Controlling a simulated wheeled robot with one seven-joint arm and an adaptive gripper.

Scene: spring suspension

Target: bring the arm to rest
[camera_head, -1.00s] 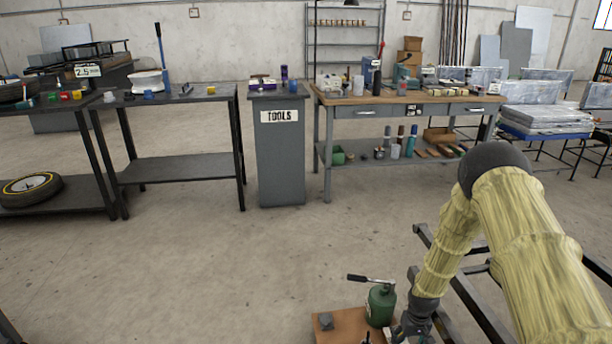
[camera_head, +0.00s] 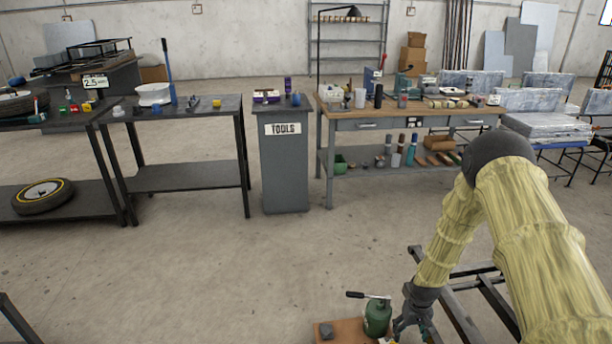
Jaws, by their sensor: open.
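My arm, in a yellow sleeve, comes in from the right edge and bends down at a dark grey joint. My gripper (camera_head: 412,325) is at the bottom of the picture, open, with its fingers pointing down. It is just right of a green jack-like bottle (camera_head: 377,318) with a dark lever handle. Whether the fingers touch anything is hard to tell, as the lower edge of the picture cuts off the area below them.
The green bottle stands on a brown board (camera_head: 345,329) with a small grey block (camera_head: 326,331). A dark metal frame (camera_head: 465,318) lies under my arm. A tools cabinet (camera_head: 284,165), workbench (camera_head: 345,150) and dark table (camera_head: 180,178) stand farther back. Open floor lies between.

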